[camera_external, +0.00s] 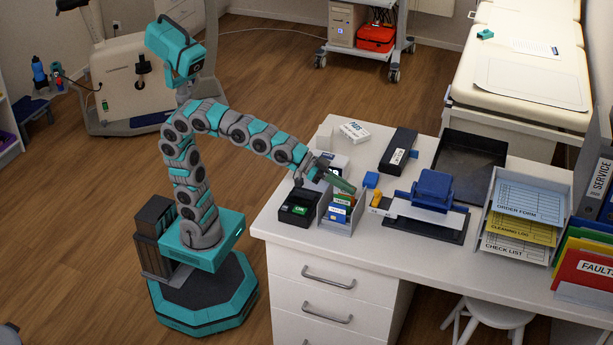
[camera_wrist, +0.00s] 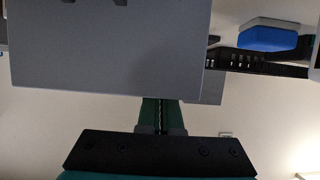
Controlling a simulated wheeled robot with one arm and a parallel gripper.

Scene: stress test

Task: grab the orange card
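The orange card (camera_external: 344,198) stands in a small grey card holder (camera_external: 327,222) on the desk, behind a blue-and-white card (camera_external: 338,212). Only a small part of it shows. My gripper (camera_external: 346,188) is right over the holder, its green fingers slanting down to the right close above the cards. In the wrist view my green fingers (camera_wrist: 161,112) are close together with a narrow dark gap. Their tips are hidden behind a plain grey panel (camera_wrist: 110,50), perhaps the holder's wall. The orange card does not show there, and I cannot tell whether the fingers touch it.
Beyond are a blue device on a dark base (camera_external: 424,226) and a black tray (camera_external: 470,160).

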